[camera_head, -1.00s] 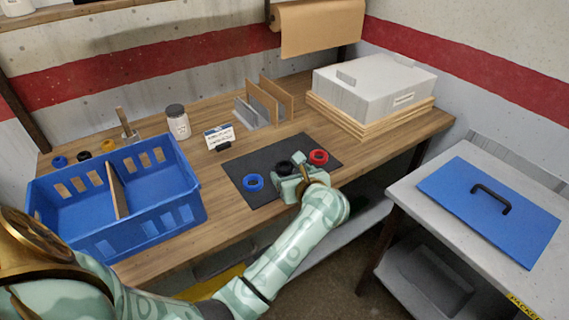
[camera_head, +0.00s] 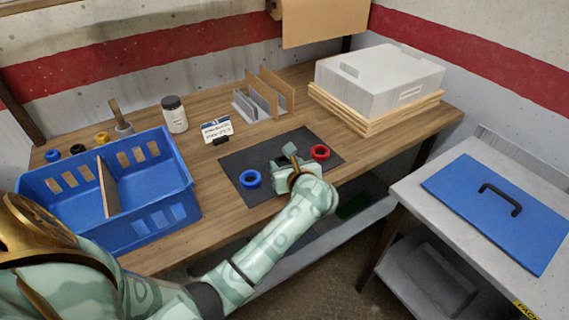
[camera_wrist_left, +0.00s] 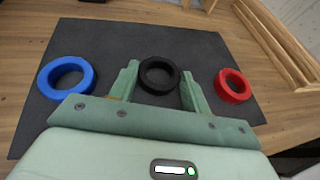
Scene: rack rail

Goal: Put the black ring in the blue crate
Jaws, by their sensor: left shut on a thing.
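The black ring (camera_wrist_left: 158,75) shows in the left wrist view between the two fingers of my left gripper (camera_wrist_left: 160,82), which is shut on it. The ring is over the dark mat; whether it touches the mat cannot be told. In the head view my left gripper (camera_head: 286,166) hides this ring. The blue crate (camera_head: 150,225) stands at the left of the bench, with a wooden divider (camera_head: 107,190) making two compartments, both looking empty. My right gripper is not in view.
On the mat (camera_head: 240,162), a blue ring (camera_head: 250,179) lies left of my gripper and a red ring (camera_head: 320,152) right. More small rings, one black (camera_head: 77,149), lie behind the crate. A jar (camera_head: 174,115), a sign (camera_head: 217,131) and upright dividers (camera_head: 262,98) stand behind.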

